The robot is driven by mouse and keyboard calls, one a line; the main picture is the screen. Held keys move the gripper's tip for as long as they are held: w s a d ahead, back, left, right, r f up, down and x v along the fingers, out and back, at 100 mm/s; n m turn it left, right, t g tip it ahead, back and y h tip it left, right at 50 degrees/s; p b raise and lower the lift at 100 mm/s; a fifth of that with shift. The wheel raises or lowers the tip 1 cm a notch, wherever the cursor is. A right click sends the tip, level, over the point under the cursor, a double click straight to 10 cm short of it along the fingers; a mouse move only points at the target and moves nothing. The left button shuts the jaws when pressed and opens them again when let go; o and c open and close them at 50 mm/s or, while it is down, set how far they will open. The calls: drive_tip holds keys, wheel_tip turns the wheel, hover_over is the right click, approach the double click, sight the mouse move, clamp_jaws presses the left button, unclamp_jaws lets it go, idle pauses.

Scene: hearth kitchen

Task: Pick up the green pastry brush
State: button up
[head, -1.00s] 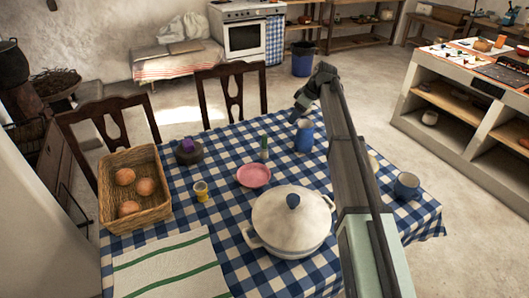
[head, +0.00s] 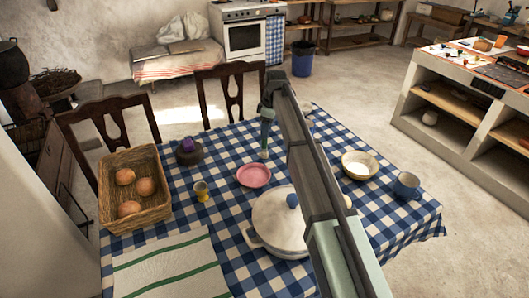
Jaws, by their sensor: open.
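The green pastry brush (head: 264,154) is at the back middle of the checked table, just behind the pink plate. Only its pale lower end shows clearly; my gripper covers or blends with the part above. My gripper (head: 265,142) points down right at the brush, with its fingers overlapping the brush's upper part in this view. It is open. The fingers are too small to tell whether they are around the brush or touching it.
The pink plate (head: 254,175) and a white lidded pot (head: 266,219) stand in front. A cream bowl (head: 359,165) and blue mug (head: 407,185) are right.

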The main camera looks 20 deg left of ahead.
sight(263, 147)
drive_tip(key=shift+w+a+f, duration=0.1)
drive_tip(key=shift+a+f, duration=0.1)
drive_tip(key=shift+f, duration=1.05)
drive_tip(key=shift+w+a+f, duration=0.1)
drive_tip(key=shift+a+f, duration=0.15)
drive_tip(key=shift+f, duration=1)
drive_tip(key=shift+a+f, duration=0.2)
drive_tip(key=shift+f, duration=1.05)
clamp_jaws()
